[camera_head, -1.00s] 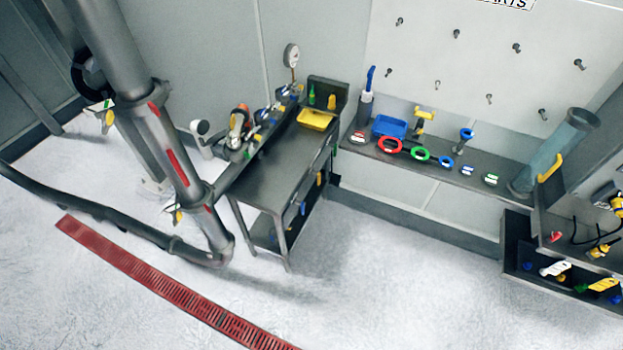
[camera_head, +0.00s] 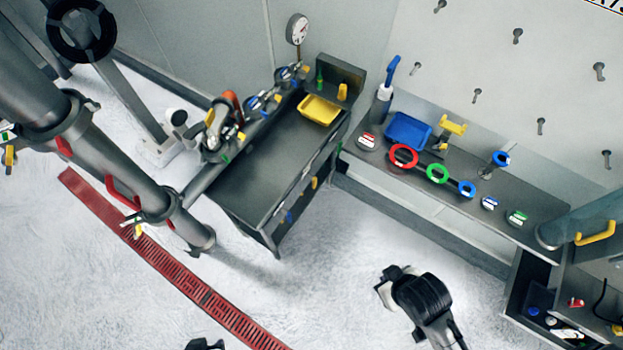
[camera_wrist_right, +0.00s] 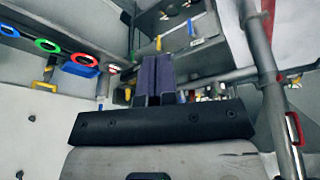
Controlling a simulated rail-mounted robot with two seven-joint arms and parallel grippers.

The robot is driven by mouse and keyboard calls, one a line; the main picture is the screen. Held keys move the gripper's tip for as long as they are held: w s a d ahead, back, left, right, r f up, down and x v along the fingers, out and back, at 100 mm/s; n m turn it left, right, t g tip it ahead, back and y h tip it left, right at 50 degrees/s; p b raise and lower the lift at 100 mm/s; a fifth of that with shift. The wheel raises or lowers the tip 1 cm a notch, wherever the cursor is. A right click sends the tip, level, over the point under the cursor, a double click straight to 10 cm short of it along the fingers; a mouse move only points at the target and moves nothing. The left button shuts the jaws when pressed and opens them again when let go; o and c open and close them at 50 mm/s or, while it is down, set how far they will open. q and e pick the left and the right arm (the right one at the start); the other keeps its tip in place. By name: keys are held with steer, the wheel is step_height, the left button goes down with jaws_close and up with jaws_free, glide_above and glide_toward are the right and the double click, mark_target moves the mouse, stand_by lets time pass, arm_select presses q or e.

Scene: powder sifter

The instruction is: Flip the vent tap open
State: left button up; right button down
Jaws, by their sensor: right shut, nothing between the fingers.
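Small yellow-handled taps sit on the pipework in the head view: one on the big grey pipe's lower flange (camera_head: 138,231), one at the far left edge (camera_head: 9,155), and more on the valve cluster (camera_head: 222,130) beside the bench. I cannot tell which is the vent tap or how its lever stands. My right gripper (camera_head: 386,290) is over open floor, apart from all the pipework. In the wrist view its two fingers (camera_wrist_right: 158,62) are together and empty. A dark part at the bottom edge (camera_head: 205,344) may be my left gripper; its fingers cannot be made out.
A steel bench (camera_head: 250,190) with a yellow tray (camera_head: 319,110) stands by the pipe. A wall shelf (camera_head: 540,208) carries coloured rings and a blue bin (camera_head: 408,131). A red floor grating (camera_head: 190,280) runs below the pipe. The floor between is clear.

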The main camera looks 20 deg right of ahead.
steer(key=w+d+f+n+t+h+b, duration=0.1)
steer(key=w+f+t+h+b, duration=0.1)
steer(key=w+f+b, duration=0.65)
steer(key=w+f+n+t+h+b, duration=0.1)
steer(key=w+f+t+b, duration=0.3)
steer(key=f+b, duration=0.65)
steer(key=w+d+f+n+t+h+b, duration=0.1)
steer(key=w+f+n+h+b, duration=0.1)
steer(key=w+f+b, duration=0.7)
steer(key=w+a+f+n+t+y+b, duration=0.1)
steer(key=w+a+f+n+t+b, duration=0.2)
steer(key=w+f+b, duration=0.4)
steer(key=w+a+f+n+t+y+b, duration=0.1)
steer(key=w+a+f+n+t+b, duration=0.3)
steer(key=w+f+n+b, duration=0.3)
step_height(320, 180, down, 5)
steer(key=b, duration=0.9)
steer(key=shift+w+a, duration=0.15)
steer(key=shift+a, duration=0.2)
steer(key=shift+r, duration=0.1)
steer(key=w+d+b, duration=0.3)
steer(key=w+d, duration=0.1)
steer(key=w, duration=0.8)
steer(key=shift+w+d, duration=0.15)
steer(key=shift+d, duration=0.15)
